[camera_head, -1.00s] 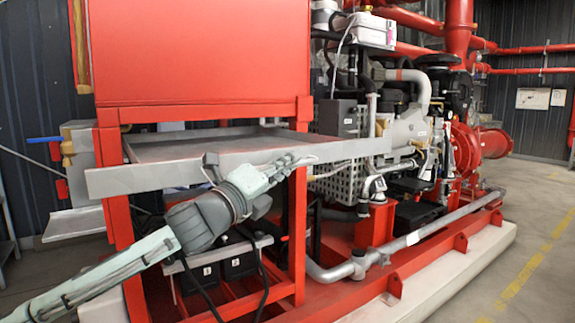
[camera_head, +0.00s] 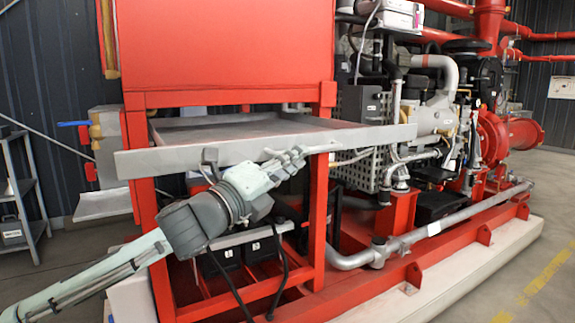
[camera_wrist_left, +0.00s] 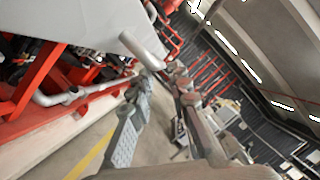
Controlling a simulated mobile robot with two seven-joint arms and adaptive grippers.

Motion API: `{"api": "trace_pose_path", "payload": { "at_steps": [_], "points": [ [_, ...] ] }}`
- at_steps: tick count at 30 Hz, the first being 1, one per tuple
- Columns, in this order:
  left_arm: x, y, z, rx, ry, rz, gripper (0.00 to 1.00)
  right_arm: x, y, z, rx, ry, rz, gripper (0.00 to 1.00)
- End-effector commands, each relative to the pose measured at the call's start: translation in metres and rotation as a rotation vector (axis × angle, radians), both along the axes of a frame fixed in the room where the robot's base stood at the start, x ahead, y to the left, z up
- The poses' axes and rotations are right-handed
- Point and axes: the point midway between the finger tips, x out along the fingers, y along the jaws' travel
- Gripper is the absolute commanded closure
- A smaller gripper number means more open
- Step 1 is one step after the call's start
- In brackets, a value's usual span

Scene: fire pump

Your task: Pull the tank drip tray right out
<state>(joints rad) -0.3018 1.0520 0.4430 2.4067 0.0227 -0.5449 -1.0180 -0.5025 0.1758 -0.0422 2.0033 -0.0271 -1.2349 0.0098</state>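The tank drip tray (camera_head: 160,160) is a wide grey metal tray under the red tank (camera_head: 225,45). Its front panel stands out in front of the red frame; its rear lies under the tank. My left gripper (camera_head: 296,158) is at the panel's lower edge, right of its middle. In the left wrist view, the fingers of this gripper (camera_wrist_left: 160,92) are spread apart with nothing seen between their tips. A grey rounded bar (camera_wrist_left: 145,50) on a pale grey panel lies just beyond the tips. Contact cannot be told. My right gripper is not in view.
Red frame posts (camera_head: 318,225) stand below the tray, with black batteries (camera_head: 240,255) and cables between them. The engine (camera_head: 435,110) and a grey pipe (camera_head: 455,220) are on the right. A grey shelf (camera_head: 20,190) stands far left. Open floor (camera_head: 500,280) lies at the right front.

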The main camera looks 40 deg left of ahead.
Motion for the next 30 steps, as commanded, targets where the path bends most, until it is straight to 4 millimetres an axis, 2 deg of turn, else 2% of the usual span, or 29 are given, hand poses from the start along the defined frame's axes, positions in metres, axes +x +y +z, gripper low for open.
{"api": "trace_pose_path", "payload": {
  "at_steps": [3, 9, 30],
  "points": [
    [-0.011, 0.001, -0.004, -0.003, 0.003, 0.0, 0.82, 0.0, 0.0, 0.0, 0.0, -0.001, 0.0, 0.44],
    [-0.02, 0.001, -0.005, 0.0, 0.001, 0.0, 0.82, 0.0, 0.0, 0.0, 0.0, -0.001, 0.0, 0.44],
    [-0.02, 0.001, -0.004, 0.0, 0.0, 0.0, 0.82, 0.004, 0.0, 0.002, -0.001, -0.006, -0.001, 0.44]
  ]
}}
